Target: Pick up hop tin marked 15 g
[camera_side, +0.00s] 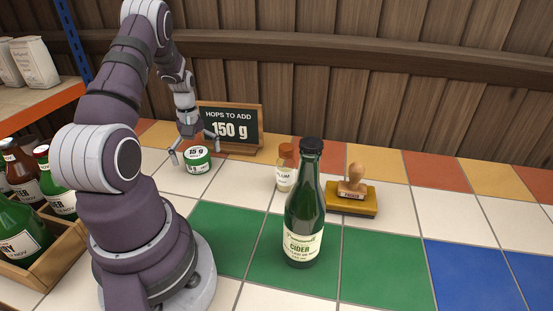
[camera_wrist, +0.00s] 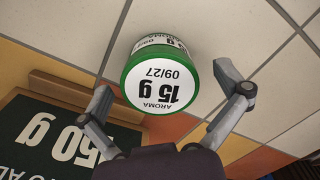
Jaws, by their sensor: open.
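The hop tin (camera_side: 197,160) is a short round tin with a green rim and a white label reading 15 g. It stands upright on a white tile in front of the chalkboard sign. In the wrist view the tin (camera_wrist: 162,80) shows its lid, with "AROMA 15 g 09/27" upside down. My gripper (camera_side: 195,155) is open above and around the tin in the side view. In the wrist view my gripper's fingertips (camera_wrist: 174,92) are spread wide, one on either side of the tin's near edge, with nothing held. I cannot tell whether they touch it.
The chalkboard sign (camera_side: 230,125) reading "HOPS TO ADD 150 g" stands close behind the tin. A small amber-capped bottle (camera_side: 285,170), a green cider bottle (camera_side: 304,215) and a stamp on a yellow pad (camera_side: 351,193) stand to the right. A bottle crate (camera_side: 55,258) is at left.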

